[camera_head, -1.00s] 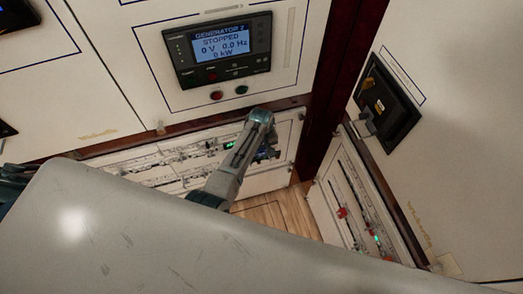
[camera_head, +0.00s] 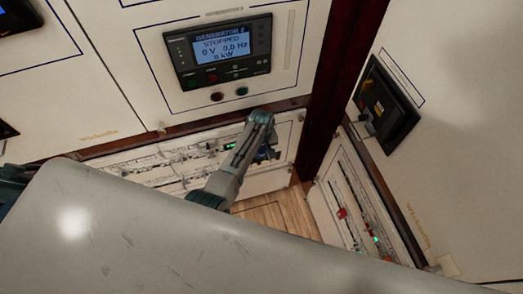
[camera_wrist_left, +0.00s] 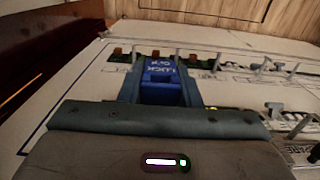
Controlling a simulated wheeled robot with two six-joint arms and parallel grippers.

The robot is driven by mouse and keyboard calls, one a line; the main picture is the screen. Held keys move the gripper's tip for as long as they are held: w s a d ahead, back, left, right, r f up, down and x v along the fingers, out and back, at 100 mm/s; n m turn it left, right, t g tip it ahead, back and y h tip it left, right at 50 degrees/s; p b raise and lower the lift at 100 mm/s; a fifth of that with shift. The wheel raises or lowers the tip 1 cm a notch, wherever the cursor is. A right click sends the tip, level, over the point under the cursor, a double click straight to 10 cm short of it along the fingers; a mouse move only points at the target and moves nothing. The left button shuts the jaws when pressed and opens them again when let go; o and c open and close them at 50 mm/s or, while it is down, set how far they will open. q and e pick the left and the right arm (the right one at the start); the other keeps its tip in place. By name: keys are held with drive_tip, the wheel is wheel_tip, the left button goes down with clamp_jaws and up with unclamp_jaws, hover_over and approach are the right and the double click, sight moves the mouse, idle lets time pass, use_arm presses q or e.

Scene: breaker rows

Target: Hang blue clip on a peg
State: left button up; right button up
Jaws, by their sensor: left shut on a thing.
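The blue clip (camera_wrist_left: 162,85) with white lettering sits between the fingers of my left gripper (camera_wrist_left: 160,88) in the left wrist view. The gripper is shut on it, and the clip's far end is close to the breaker panel. Several thin upright pegs (camera_wrist_left: 178,56) stand in a row on the panel beyond and to the right of the clip. I cannot tell whether the clip touches a peg. In the head view, my left gripper (camera_head: 267,152) is low at the panel's right part, and the clip is mostly hidden there. My right gripper is not in view.
The white breaker panel (camera_head: 265,180) lies below a generator display (camera_head: 219,62). A dark red post (camera_head: 331,90) stands just right of the gripper. Another breaker panel (camera_head: 330,205) with red and green parts is at the right. Wooden floor (camera_head: 285,212) shows between them.

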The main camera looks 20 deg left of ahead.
use_arm(q)
drive_tip(key=shift+p, duration=0.45)
idle(0.6)
drive_tip(key=shift+w+a+b, duration=0.65)
drive_tip(key=shift+w+a, duration=0.15)
drive_tip(key=shift+w, duration=0.35)
drive_tip(key=o, duration=1.1)
drive_tip(key=shift+c, duration=0.2)
